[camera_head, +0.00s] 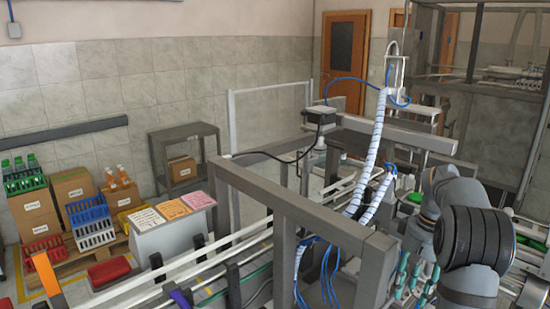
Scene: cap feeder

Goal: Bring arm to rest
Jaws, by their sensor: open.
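My grey arm (455,225) shows at the right, bent, with a thick black ribbed section facing the camera. Its lower part runs out of the bottom edge. My gripper is not visible; the arm's own links and the picture edge may hide it. The arm is beside the grey machine frame (300,205), and I cannot tell how close they are.
White cable conduits (376,140) and blue hoses rise over the frame. Teal parts (402,275) sit left of my arm. A glass-walled metal enclosure (490,110) stands behind. Cardboard boxes (73,188), crates (90,220) and a grey shelf (185,135) are at left.

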